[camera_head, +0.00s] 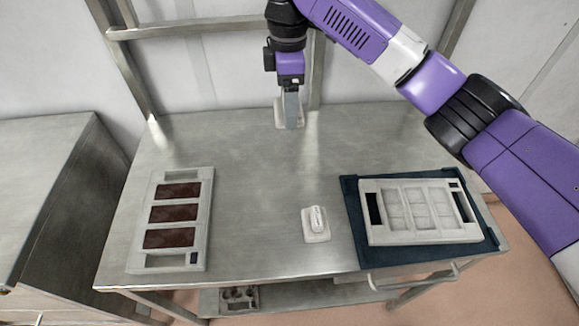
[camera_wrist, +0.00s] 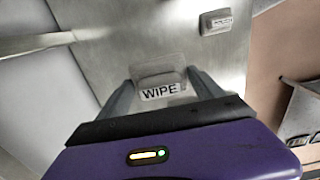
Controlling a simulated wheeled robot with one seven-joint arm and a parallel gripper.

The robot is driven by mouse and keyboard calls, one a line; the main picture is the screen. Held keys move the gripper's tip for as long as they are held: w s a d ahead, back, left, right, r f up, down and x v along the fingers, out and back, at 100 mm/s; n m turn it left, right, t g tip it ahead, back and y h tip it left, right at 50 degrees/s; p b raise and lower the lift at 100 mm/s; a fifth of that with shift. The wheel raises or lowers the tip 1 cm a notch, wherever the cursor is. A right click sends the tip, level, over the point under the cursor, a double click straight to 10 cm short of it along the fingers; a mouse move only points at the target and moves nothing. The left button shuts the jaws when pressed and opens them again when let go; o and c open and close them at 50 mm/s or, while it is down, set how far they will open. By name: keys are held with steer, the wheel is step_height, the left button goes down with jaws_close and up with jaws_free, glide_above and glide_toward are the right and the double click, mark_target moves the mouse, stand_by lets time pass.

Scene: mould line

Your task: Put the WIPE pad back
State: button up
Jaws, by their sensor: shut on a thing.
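The WIPE pad (camera_wrist: 158,72) is a pale block with a black-lettered label, between my two fingers in the wrist view. My gripper (camera_wrist: 160,84) is shut on it. In the head view my gripper (camera_head: 291,112) points down at the back middle of the steel table (camera_head: 240,150). The pad's pale edge (camera_head: 279,112) shows beside the fingers, and the rest is hidden behind them. I cannot tell whether the pad touches the table. A second small white pad with a raised grip (camera_head: 316,224) sits at the table's front middle; it also shows in the wrist view (camera_wrist: 216,21), its label too small to read.
A white mould tray with dark red-brown cavities (camera_head: 207,222) lies at left. A white mould tray with pale cavities (camera_head: 373,237) lies on a dark mat (camera_head: 352,213) at right. The table is clear between them, behind the second pad. A metal rail (camera_head: 200,27) runs behind.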

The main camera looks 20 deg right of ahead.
mark_target(288, 171)
step_height(288, 171, down, 20)
steer(key=shift+r+p, duration=0.1)
steer(key=shift+p, duration=0.65)
steer(key=shift+f, duration=0.2)
steer(key=o, duration=1.2)
step_height(288, 171, up, 12)
steer(key=b, duration=0.1)
steer(key=shift+r+b, duration=0.2)
steer(key=shift+b, duration=0.2)
